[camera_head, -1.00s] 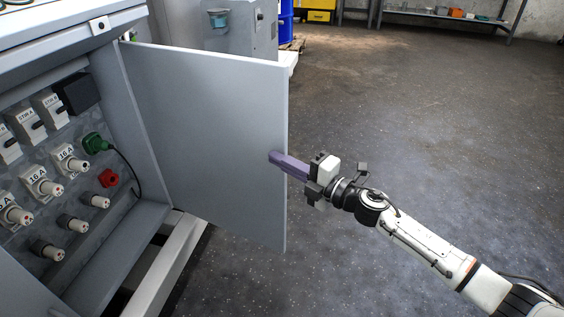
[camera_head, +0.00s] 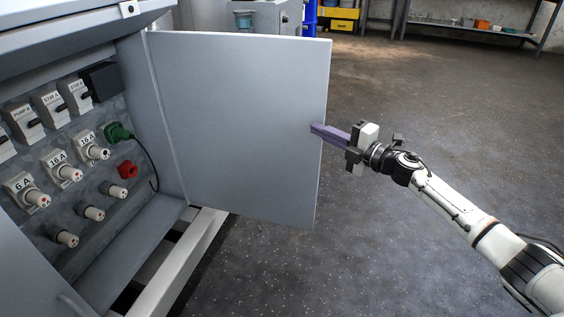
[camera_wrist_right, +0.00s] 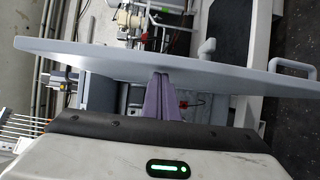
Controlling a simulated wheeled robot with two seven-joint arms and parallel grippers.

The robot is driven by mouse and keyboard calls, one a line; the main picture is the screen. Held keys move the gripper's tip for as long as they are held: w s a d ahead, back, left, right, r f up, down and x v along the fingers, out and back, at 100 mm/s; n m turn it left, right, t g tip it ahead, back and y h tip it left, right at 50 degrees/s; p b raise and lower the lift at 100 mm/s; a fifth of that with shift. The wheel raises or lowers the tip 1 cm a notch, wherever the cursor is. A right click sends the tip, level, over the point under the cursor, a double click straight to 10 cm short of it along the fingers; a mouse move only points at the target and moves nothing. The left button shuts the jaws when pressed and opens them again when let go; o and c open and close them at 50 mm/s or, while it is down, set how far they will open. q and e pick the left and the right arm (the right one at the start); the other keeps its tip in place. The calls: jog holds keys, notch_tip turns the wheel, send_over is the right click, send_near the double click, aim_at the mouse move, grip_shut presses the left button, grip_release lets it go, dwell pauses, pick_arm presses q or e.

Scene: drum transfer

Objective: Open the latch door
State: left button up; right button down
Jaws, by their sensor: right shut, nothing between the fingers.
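The grey latch door (camera_head: 235,125) of the cabinet stands swung wide open in the head view, hinged at its left side. It also shows edge-on in the right wrist view (camera_wrist_right: 115,64). My right gripper (camera_head: 314,129) is shut and empty, its purple fingers together. Its tips are at the inner face of the door near the free right edge; in the right wrist view the fingers (camera_wrist_right: 162,78) reach up to the door panel. I cannot tell for certain if they touch. My left gripper is not in view.
Inside the cabinet are labelled switches (camera_head: 52,105), white knobs (camera_head: 68,172), a green plug (camera_head: 118,132) with a black cable and a red socket (camera_head: 127,170). A pale beam (camera_head: 180,262) runs below the door. The floor to the right is clear. A shelf (camera_head: 465,28) stands far back.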

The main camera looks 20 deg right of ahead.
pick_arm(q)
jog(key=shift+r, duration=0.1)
pick_arm(e)
jog(key=shift+w+d+r, duration=0.1)
jog(key=shift+w+d, duration=0.15)
jog(key=shift+d, duration=0.25)
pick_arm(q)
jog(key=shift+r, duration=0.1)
pick_arm(e)
jog(key=shift+a, duration=0.15)
